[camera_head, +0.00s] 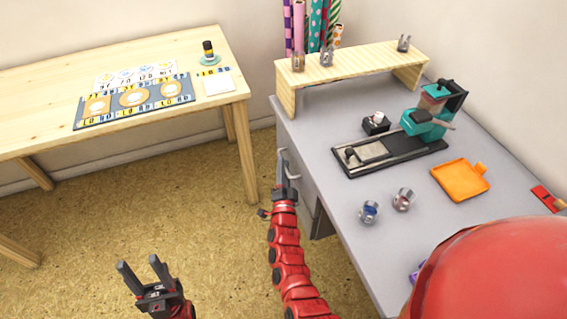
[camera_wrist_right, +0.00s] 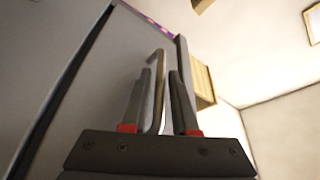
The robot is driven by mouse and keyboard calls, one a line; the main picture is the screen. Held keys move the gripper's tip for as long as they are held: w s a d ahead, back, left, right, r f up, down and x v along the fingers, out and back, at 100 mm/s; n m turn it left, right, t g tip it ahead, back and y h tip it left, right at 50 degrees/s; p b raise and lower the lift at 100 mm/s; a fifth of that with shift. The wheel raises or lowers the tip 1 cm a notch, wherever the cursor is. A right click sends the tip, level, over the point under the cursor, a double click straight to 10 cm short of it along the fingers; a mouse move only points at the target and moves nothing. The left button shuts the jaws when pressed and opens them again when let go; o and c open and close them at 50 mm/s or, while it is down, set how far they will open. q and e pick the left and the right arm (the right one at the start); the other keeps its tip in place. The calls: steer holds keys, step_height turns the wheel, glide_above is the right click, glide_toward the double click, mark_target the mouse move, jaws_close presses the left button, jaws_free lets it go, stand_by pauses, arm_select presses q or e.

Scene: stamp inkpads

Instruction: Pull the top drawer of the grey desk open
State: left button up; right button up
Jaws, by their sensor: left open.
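The grey desk (camera_head: 330,205) stands on the right in the head view, with its drawer side facing left. The metal drawer handle (camera_head: 281,158) is on that side, near the desktop. My right gripper (camera_head: 286,180) is at this handle, and the arm partly hides the drawer front. In the right wrist view the bent handle bar (camera_wrist_right: 158,85) runs between the two fingers of my right gripper (camera_wrist_right: 160,90). Whether the fingers press on the bar cannot be told. No drawer opening is visible. My left gripper (camera_head: 141,268) is open and empty, low over the floor.
A wooden table (camera_head: 50,75) with a printed mat (camera_head: 98,118) stands at the left. On the desk are a wooden shelf (camera_head: 350,62), a teal press (camera_head: 425,124), an orange tray (camera_head: 460,180) and small metal rings. Open floor (camera_head: 190,215) lies left of the desk.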

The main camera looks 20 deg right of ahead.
steer(key=shift+w+d+r, duration=0.15)
steer(key=shift+w+d, duration=0.1)
steer(key=shift+w, duration=0.35)
jaws_close()
stand_by(1.1)
